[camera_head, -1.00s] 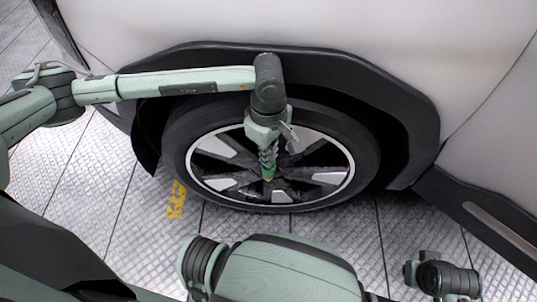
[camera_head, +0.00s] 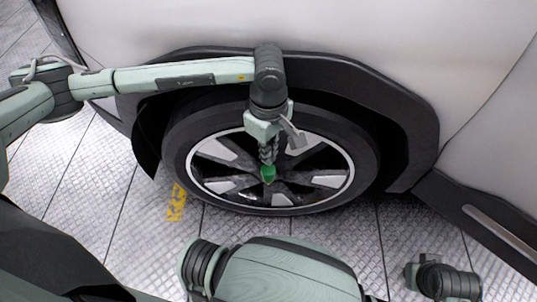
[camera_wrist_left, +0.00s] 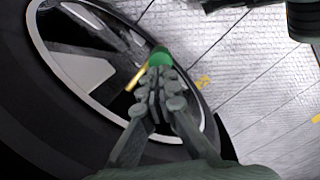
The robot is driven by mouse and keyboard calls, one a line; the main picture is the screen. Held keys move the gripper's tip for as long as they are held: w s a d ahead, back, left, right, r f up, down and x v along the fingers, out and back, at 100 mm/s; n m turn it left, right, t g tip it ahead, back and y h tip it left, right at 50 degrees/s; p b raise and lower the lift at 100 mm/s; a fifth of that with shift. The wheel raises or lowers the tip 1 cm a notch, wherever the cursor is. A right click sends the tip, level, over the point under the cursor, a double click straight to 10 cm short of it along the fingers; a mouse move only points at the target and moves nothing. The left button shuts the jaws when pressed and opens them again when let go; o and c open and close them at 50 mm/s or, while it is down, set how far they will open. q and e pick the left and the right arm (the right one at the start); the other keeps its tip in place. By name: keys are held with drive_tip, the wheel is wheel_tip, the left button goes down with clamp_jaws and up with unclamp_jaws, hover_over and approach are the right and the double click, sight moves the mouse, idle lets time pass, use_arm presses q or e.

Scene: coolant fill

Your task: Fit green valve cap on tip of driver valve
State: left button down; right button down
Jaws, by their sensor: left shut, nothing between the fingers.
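The green valve cap (camera_head: 268,174) shows at the fingertips of my left gripper (camera_head: 268,160), in front of the wheel's spokes. In the left wrist view the cap (camera_wrist_left: 160,57) is just beyond the fingertips (camera_wrist_left: 160,75), which are closed together. A gold valve stem (camera_wrist_left: 137,77) sticks out from the wheel close to the left of the cap; I cannot tell whether they touch. The stem is not clear in the head view. My right gripper is not in view.
The wheel's black tyre (camera_head: 190,125) and dark wheel arch (camera_head: 400,110) surround the working spot. The pale car body (camera_head: 350,40) is above. The tiled floor (camera_head: 130,200) is open at the lower left, with yellow markings (camera_head: 177,203).

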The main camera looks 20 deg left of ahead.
sight(269, 169)
use_arm(q)
wheel_tip(269, 169, up, 12)
drive_tip(key=shift+f, duration=0.25)
